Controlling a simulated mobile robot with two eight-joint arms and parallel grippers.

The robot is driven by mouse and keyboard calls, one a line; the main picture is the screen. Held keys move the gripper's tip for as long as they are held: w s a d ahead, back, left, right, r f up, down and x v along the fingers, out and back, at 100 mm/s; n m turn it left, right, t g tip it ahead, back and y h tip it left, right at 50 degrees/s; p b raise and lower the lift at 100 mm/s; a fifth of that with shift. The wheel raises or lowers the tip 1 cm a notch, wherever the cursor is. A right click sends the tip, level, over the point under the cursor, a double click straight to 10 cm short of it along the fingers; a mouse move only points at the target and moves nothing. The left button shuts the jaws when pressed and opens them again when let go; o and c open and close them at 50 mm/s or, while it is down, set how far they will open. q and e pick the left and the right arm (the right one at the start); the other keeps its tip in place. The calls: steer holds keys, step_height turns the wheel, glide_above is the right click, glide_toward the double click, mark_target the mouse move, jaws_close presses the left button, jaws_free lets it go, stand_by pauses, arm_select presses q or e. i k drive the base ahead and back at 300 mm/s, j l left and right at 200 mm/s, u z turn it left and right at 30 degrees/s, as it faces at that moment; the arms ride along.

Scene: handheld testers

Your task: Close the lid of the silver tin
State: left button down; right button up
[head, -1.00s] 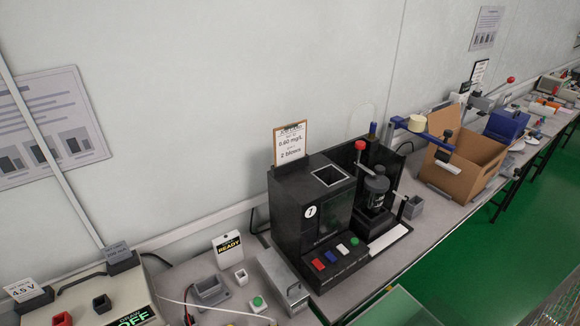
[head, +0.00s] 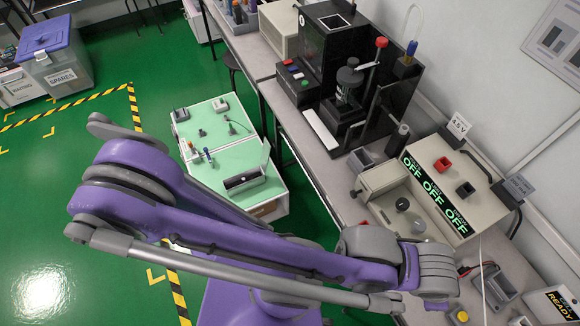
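The inside looks dark, and I cannot make out any contents. One of my purple arms crosses the lower part of the head view, and its grey wrist end is over the bench at the lower right. The arm is nearer the camera than the tin, and its wrist is well to the right of it. No gripper fingers show for either arm.
The cart (head: 215,140) also carries small fittings. The bench holds a black tester (head: 316,48), a beige supply unit (head: 443,185) with OFF displays, and a grey socket block (head: 494,287). Lidded bins (head: 58,62) stand on the green floor. Floor left of the cart is clear.

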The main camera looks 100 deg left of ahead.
mark_target(266, 150)
steer(key=k, duration=0.9)
steer(key=k+u, duration=0.1)
steer(key=u, duration=0.35)
steer(key=k+u, duration=0.1)
steer(key=u, duration=0.4)
steer(key=k+j+u, duration=0.1)
steer(key=u, duration=2.15)
steer(key=i+l+u, duration=0.2)
steer(key=l, duration=0.25)
steer(key=l+u, duration=0.25)
steer(key=l, duration=0.6)
steer(key=i+l+z, duration=0.25)
steer(key=k, duration=0.1)
